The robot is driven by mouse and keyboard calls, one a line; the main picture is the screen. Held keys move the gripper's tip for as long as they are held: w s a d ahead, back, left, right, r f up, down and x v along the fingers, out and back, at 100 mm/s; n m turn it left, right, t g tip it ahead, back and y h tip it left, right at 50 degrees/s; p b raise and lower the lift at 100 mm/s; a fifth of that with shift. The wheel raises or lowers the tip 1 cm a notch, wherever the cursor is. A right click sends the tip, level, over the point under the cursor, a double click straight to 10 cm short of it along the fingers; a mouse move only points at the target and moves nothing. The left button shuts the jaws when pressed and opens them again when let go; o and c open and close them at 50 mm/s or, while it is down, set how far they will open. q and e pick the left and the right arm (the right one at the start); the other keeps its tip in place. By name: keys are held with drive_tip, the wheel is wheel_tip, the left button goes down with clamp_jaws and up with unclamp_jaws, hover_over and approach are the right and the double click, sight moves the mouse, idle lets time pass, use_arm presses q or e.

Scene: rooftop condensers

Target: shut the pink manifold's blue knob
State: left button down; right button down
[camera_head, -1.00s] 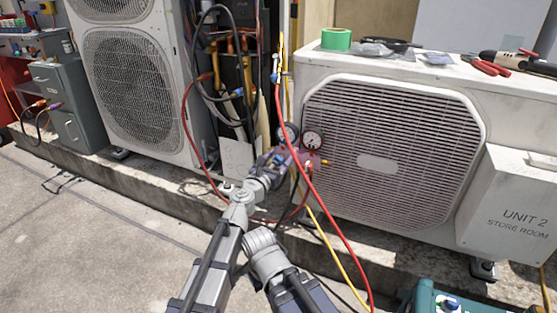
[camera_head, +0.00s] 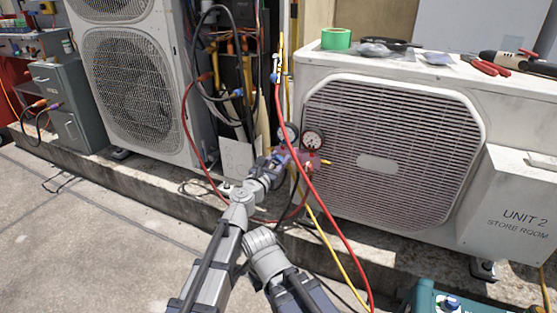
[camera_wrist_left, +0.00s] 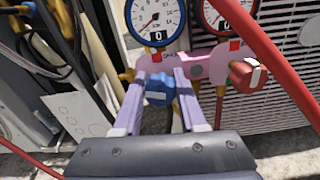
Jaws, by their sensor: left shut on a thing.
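The pink manifold (camera_head: 309,160) hangs in front of the right condenser, with two round gauges above it. It also shows in the left wrist view (camera_wrist_left: 203,66), where its blue knob (camera_wrist_left: 160,88) is on the left and its red knob (camera_wrist_left: 248,75) on the right. My left gripper (camera_wrist_left: 161,85) has a finger on each side of the blue knob and is shut on it. In the head view my left gripper (camera_head: 279,157) is at the manifold's left end, hiding most of the blue knob. My right gripper is not in view.
A red hose (camera_head: 330,220) runs down in front of the manifold, and a yellow hose (camera_head: 334,243) hangs below it. The right condenser (camera_head: 390,150) stands close behind. A teal case (camera_head: 425,300) is at the bottom right.

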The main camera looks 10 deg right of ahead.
use_arm(q)
drive_tip(key=shift+m, duration=3.4)
drive_tip(key=shift+c, duration=2.3)
unclamp_jaws()
drive_tip(key=v, duration=0.7)
drive_tip(key=shift+s+a, duration=0.15)
drive_tip(key=shift+s, duration=0.25)
